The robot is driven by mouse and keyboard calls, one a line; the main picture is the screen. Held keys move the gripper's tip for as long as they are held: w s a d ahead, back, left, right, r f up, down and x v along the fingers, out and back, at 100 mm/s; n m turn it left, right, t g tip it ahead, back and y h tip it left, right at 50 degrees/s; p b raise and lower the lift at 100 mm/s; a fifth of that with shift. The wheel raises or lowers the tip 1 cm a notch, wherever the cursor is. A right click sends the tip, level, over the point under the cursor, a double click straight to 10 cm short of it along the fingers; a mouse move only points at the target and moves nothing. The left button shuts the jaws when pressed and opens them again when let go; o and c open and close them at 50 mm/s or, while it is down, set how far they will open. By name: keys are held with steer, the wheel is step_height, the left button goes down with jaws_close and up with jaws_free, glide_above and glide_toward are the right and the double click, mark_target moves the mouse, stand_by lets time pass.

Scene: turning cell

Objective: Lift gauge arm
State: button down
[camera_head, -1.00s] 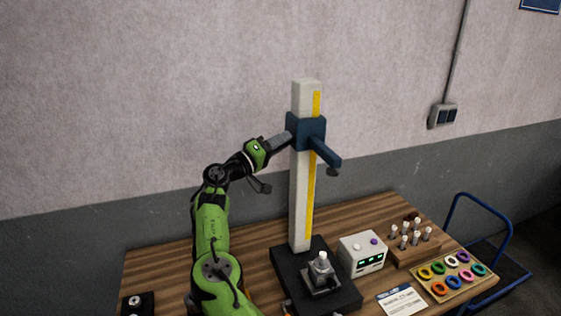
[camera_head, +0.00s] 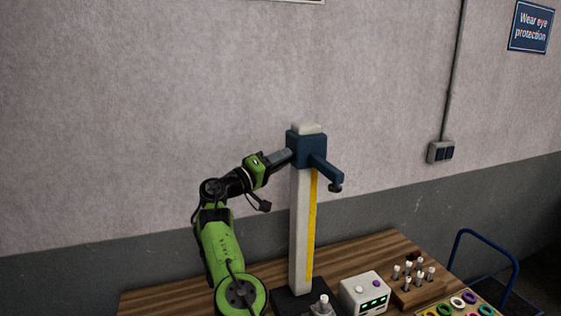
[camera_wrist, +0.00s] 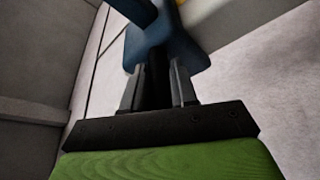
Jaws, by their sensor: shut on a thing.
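The gauge arm (camera_head: 306,149) is a dark blue block around the white column (camera_head: 301,225), with a horizontal arm reaching out to the right and a small dark tip under its end. It sits near the top of the column, with a short piece of white showing above it. My gripper (camera_head: 288,156) meets the block's left side and is shut on it. In the wrist view both fingers (camera_wrist: 158,88) reach to the blue block (camera_wrist: 165,40); the exact part between them is dark and hard to make out.
The column stands on a black base (camera_head: 290,301) on the wooden table (camera_head: 370,252), with a metal part (camera_head: 322,305) on it. To the right are a white display box (camera_head: 364,293), a block with several pins (camera_head: 412,283) and a board of coloured rings (camera_head: 458,305).

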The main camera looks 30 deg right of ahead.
steer(key=c, duration=1.2)
jaws_free()
steer(key=shift+r, duration=0.45)
steer(key=shift+o, duration=1.2)
steer(key=shift+f, duration=0.15)
steer(key=b+v, duration=0.4)
steer(key=v, duration=1.1)
steer(key=shift+a+b, duration=0.35)
steer(key=shift+a, duration=0.05)
steer(key=shift+s+f, duration=0.1)
